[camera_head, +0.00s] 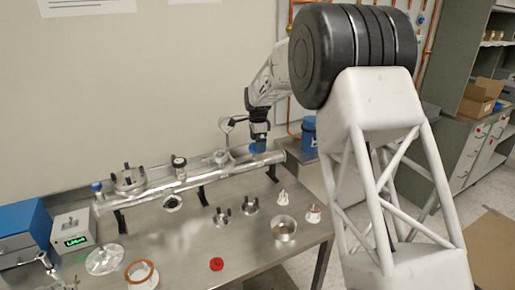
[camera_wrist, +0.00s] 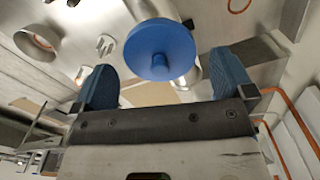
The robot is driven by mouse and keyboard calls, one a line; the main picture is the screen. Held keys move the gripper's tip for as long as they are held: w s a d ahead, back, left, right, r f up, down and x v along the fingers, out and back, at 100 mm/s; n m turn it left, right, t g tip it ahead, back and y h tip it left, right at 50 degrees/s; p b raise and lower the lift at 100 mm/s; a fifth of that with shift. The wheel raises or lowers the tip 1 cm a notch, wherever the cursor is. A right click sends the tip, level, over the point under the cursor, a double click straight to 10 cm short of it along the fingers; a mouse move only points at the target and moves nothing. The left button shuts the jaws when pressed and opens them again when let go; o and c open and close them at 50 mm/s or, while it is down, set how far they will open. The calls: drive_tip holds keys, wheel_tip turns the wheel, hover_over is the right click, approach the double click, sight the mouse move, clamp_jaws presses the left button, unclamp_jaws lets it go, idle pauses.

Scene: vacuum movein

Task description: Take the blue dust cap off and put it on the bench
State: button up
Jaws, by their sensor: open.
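The blue dust cap (camera_head: 257,148) sits at the right end of the long metal pipe (camera_head: 190,182), on a port at its top. In the wrist view the cap (camera_wrist: 160,45) is a round blue disc with a short knob facing me. My gripper (camera_head: 258,138) points down just above the cap. In the wrist view its two blue-grey fingers stand apart, one on each side of the knob (camera_wrist: 163,72), with clear gaps. I cannot tell how far the fingertips reach past the knob. The steel bench (camera_head: 180,240) lies below, and the port under the cap is mostly hidden.
Another small blue cap (camera_head: 96,187) is at the pipe's left end. Several metal fittings, a red cap (camera_head: 217,264), a copper ring (camera_head: 141,273) and a steel cup (camera_head: 284,228) stand on the bench. A green-display box (camera_head: 74,232) is at left. Bare bench shows between them.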

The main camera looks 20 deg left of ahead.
drive_tip(key=shift+f, duration=0.55)
drive_tip(key=c, duration=0.9)
drive_tip(key=shift+c, duration=0.6)
drive_tip(key=shift+r, duration=1.65)
drive_tip(key=shift+s+d+r, duration=0.15)
drive_tip(key=shift+s, duration=0.1)
drive_tip(key=s+d, duration=0.2)
drive_tip(key=s, duration=0.2)
drive_tip(key=s+d+r, duration=0.1)
drive_tip(key=s+d, duration=0.2)
drive_tip(key=s, duration=0.2)
drive_tip(key=s+d, duration=0.2)
drive_tip(key=s, duration=0.2)
drive_tip(key=shift+s+d+r, duration=0.15)
drive_tip(key=shift+s+r, duration=0.05)
drive_tip(key=shift+s, duration=0.1)
